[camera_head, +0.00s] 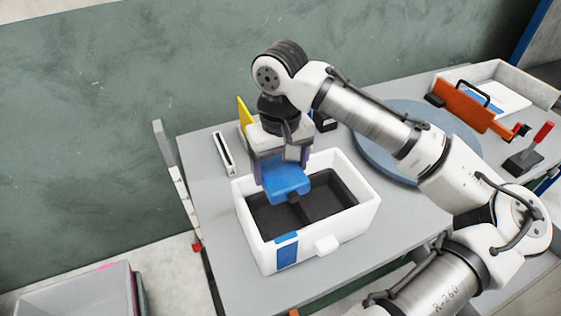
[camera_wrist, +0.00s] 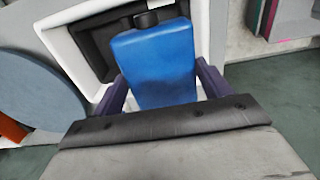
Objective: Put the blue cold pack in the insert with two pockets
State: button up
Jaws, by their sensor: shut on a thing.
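The blue cold pack (camera_head: 287,178) has a black cap at one end. It also fills the middle of the wrist view (camera_wrist: 156,62). My gripper (camera_head: 277,180) is shut on it, with a purple finger on each side of it (camera_wrist: 160,90). The pack is over the left part of a white box (camera_head: 338,243) that holds a black insert (camera_head: 334,187) with two pockets. The pack hides part of the left pocket. I cannot tell how far its lower end is above the insert.
The white box stands on a grey table (camera_head: 218,262) and has a blue patch (camera_head: 287,252) on its front. A round blue-grey disc (camera_head: 462,137) lies behind my arm. An orange tool (camera_head: 463,107), a white tray (camera_head: 540,90) and a red-handled lever (camera_head: 541,135) are at right.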

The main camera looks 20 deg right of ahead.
notch_tip(320, 180, down, 11)
jog(key=b, duration=0.6)
jog(key=shift+f, duration=0.15)
dwell(0.3)
jog(key=o, duration=1.2)
notch_tip(320, 180, up, 14)
jog(key=shift+f+b, duration=0.1)
jog(key=shift+b, duration=0.4)
